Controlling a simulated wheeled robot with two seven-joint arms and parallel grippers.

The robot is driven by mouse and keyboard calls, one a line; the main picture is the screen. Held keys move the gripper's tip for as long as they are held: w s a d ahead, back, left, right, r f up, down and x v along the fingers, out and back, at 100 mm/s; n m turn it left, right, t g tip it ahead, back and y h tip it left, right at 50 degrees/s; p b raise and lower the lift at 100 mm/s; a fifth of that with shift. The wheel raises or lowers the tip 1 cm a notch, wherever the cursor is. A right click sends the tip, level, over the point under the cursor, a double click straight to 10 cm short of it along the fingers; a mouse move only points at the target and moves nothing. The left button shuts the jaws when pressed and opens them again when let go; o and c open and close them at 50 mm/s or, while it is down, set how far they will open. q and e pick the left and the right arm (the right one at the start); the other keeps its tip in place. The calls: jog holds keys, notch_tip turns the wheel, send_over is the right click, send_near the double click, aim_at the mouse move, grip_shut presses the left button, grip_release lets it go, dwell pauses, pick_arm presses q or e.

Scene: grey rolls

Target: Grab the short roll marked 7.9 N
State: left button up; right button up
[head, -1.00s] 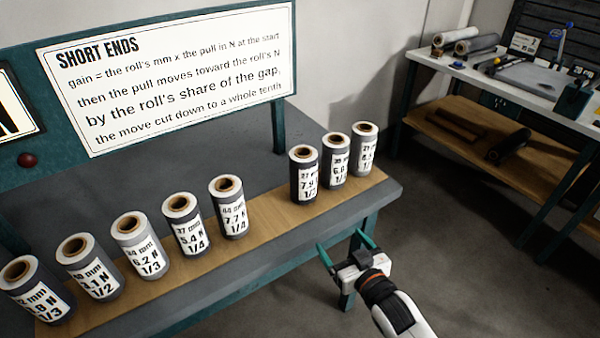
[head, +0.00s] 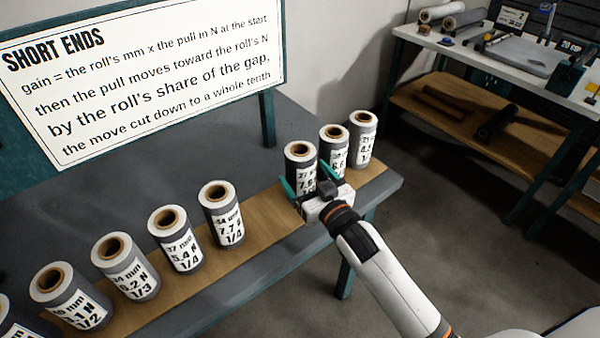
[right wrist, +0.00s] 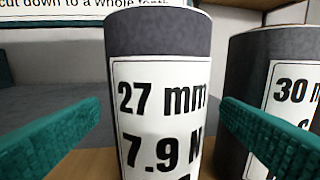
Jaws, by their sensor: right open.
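The short roll marked 7.9 N (head: 299,159) stands upright on the wooden strip, the leftmost of the group of three at the right. In the right wrist view this dark grey roll (right wrist: 158,45) fills the middle, its label reading 27 mm and 7.9 N. My right gripper (head: 308,184) is open in front of it. In the right wrist view the green fingers (right wrist: 160,122) show on either side of the roll, with nothing gripped. The gripper hides the roll's lower part in the head view. My left gripper is not in view.
A roll marked 30 mm (right wrist: 262,75) stands close to the right of the 7.9 N roll, another (head: 362,140) beyond it. Several rolls, including one marked 7.7 N (head: 221,213), stand to the left, past a bare stretch of wooden strip (head: 262,215). A sign (head: 150,75) stands behind.

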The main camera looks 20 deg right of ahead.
jog(key=w, duration=0.2)
jog(key=w+a, duration=0.1)
jog(key=w, duration=0.1)
jog(key=shift+f, duration=0.15)
jog(key=shift+w, duration=0.3)
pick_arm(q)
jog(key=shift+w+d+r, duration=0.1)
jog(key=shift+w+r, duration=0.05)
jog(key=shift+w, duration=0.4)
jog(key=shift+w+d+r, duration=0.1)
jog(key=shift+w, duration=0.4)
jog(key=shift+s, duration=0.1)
pick_arm(e)
jog(key=shift+c, duration=0.2)
jog(key=c, duration=0.3)
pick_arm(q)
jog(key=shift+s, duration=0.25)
pick_arm(e)
jog(key=c, duration=0.8)
